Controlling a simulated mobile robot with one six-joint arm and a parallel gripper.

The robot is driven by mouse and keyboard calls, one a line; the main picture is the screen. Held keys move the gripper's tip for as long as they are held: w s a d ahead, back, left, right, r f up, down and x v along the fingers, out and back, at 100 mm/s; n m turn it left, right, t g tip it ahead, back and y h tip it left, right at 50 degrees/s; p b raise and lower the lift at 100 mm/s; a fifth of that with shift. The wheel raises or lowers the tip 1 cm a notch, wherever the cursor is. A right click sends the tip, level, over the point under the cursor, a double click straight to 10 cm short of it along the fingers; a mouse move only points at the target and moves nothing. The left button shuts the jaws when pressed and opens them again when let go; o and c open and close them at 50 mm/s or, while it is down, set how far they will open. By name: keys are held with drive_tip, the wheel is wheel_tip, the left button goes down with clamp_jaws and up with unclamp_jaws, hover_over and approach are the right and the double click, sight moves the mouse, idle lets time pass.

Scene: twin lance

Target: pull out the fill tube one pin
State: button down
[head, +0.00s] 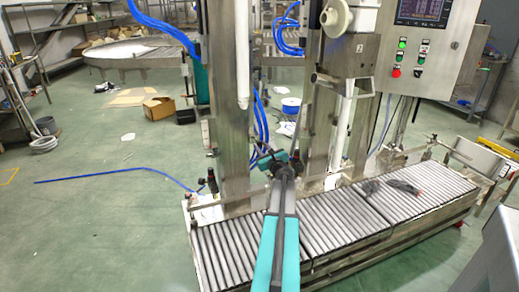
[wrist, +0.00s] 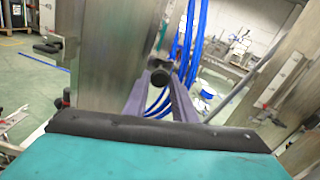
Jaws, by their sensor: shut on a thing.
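My gripper (head: 280,158) reaches over the roller conveyor to the right side of the left steel column (head: 231,150). In the wrist view its two purple-grey fingers (wrist: 160,82) are shut on a small part with a dark round end, which I take to be the fill tube one pin (wrist: 159,77). It sits close beside the column's edge. How far the pin sits in its hole is hidden. The white fill tube (head: 243,70) hangs upright in front of the left column, above and left of my gripper.
The roller conveyor (head: 235,250) runs under both columns, with dark crumpled items (head: 404,187) on its right part. Blue hoses (wrist: 188,60) hang just behind my gripper. The second column (head: 318,110) and control panel (head: 425,45) stand to the right. Open green floor lies left.

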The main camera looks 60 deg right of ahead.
drive_tip(key=shift+s+a+f, duration=0.15)
drive_tip(key=shift+a+f, duration=0.05)
drive_tip(key=c, duration=1.8)
unclamp_jaws()
drive_tip(key=o, duration=0.3)
drive_tip(key=shift+r, duration=0.1)
drive_tip(key=shift+o, duration=0.2)
drive_tip(key=shift+s, duration=0.1)
drive_tip(key=b+v, duration=0.1)
drive_tip(key=v, duration=1.2)
drive_tip(key=shift+s+a, duration=0.2)
drive_tip(key=shift+s, duration=0.1)
